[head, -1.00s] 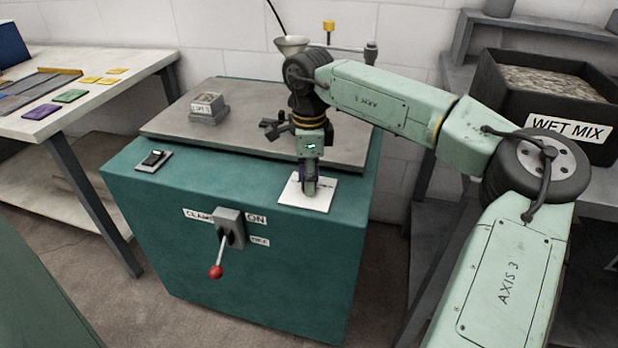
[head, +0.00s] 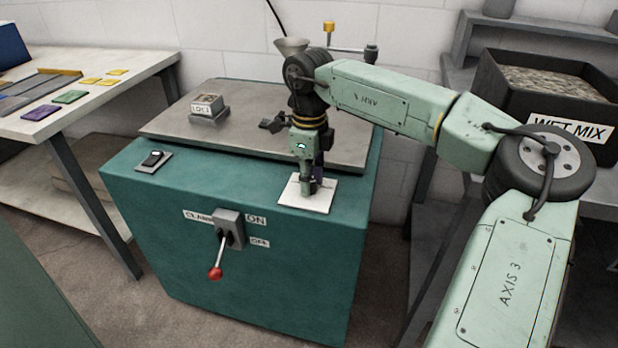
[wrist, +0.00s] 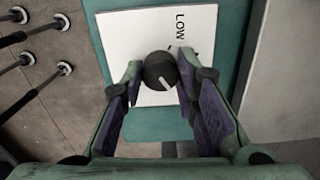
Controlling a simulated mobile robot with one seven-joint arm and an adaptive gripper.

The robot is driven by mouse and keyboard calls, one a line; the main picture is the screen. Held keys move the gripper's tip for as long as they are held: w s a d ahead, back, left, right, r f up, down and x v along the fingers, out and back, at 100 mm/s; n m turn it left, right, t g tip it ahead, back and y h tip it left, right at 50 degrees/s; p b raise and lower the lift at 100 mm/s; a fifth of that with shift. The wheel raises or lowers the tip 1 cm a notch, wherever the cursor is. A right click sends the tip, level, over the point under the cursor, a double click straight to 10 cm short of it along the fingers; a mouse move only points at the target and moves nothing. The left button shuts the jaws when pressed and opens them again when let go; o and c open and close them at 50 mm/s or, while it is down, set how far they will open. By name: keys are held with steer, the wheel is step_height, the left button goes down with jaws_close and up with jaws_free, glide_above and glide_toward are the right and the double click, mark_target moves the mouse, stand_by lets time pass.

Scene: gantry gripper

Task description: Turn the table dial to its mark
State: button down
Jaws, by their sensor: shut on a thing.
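The dial (wrist: 161,71) is a round black knob with a pale pointer line, in the middle of the wrist view. It sits on a white plate (wrist: 122,40) lettered LOW; the dial's mark is not clearly seen. In the head view the plate (head: 292,196) lies on the front right of the green cabinet's top, and my gripper hides the dial. My gripper (wrist: 160,75) points down at the plate, with its two purple-padded fingers on either side of the dial, shut on it. It also shows in the head view (head: 310,186).
The green cabinet (head: 180,215) has a red-knobbed clamp lever (head: 216,272) on its front and a switch (head: 153,159) on top. A small labelled block (head: 208,105) sits on the grey top plate (head: 250,125). A WET MIX bin (head: 500,85) stands at right.

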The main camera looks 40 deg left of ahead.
steer(key=c, duration=1.2)
jaws_free()
steer(key=shift+c, duration=0.2)
steer(key=shift+r, duration=0.15)
step_height(320, 180, up, 12)
